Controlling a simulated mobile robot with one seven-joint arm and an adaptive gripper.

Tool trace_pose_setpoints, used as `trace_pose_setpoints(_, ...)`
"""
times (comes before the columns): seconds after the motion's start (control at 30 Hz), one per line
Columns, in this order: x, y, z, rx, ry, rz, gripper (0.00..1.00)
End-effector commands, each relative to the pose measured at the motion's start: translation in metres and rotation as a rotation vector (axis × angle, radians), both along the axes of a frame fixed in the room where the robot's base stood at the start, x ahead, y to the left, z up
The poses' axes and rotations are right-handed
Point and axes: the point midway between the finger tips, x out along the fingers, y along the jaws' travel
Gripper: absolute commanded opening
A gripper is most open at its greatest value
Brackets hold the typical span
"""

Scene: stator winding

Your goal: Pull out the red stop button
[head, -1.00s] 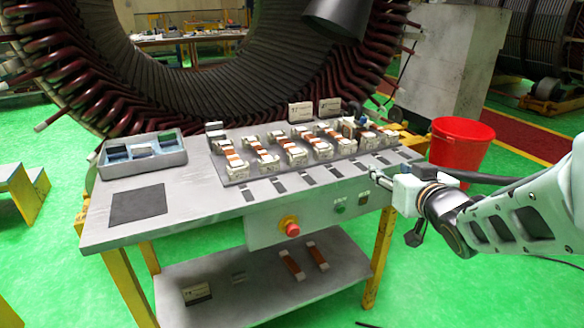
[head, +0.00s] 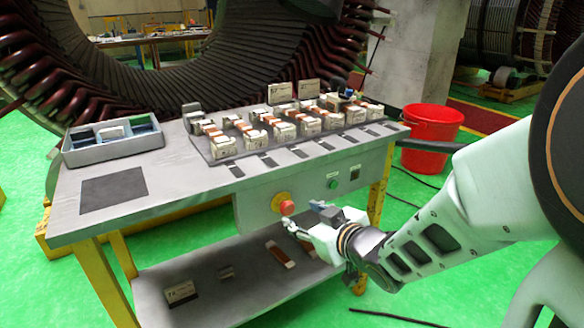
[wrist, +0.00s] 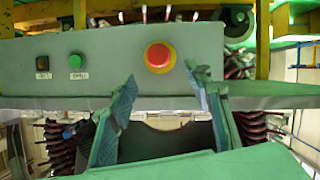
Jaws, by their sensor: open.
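The red stop button (head: 287,207) sits on a yellow ring on the grey control panel (head: 254,213) at the front of the workbench. In the wrist view the button (wrist: 161,56) is ahead of my fingers, roughly centred between the two tips and a little beyond them. My gripper (head: 304,214) is open and empty, just right of the button in the head view. The fingers (wrist: 160,76) show apart in the wrist view, with no contact on the button visible. I cannot tell the exact gap.
A green button (head: 332,184) and a dark switch (head: 355,172) share the panel. The workbench (head: 190,180) carries several coil pieces and a compartment tray (head: 112,145). A lower shelf (head: 225,305) lies beneath the panel. A red bucket (head: 425,135) stands right of the bench.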

Motion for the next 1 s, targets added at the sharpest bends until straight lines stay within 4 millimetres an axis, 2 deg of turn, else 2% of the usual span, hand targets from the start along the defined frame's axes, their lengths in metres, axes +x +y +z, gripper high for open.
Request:
trace_pose_setpoints(0.3,0.013,0.007,-0.005,-0.005,0.006,-0.006,0.46)
trace_pose_setpoints(0.4,0.033,0.017,-0.022,-0.006,0.002,-0.005,0.46)
trace_pose_setpoints(0.7,0.071,0.037,-0.037,-0.006,0.003,-0.007,0.46)
trace_pose_setpoints(1.0,0.079,0.042,-0.039,-0.007,0.002,-0.007,0.46)
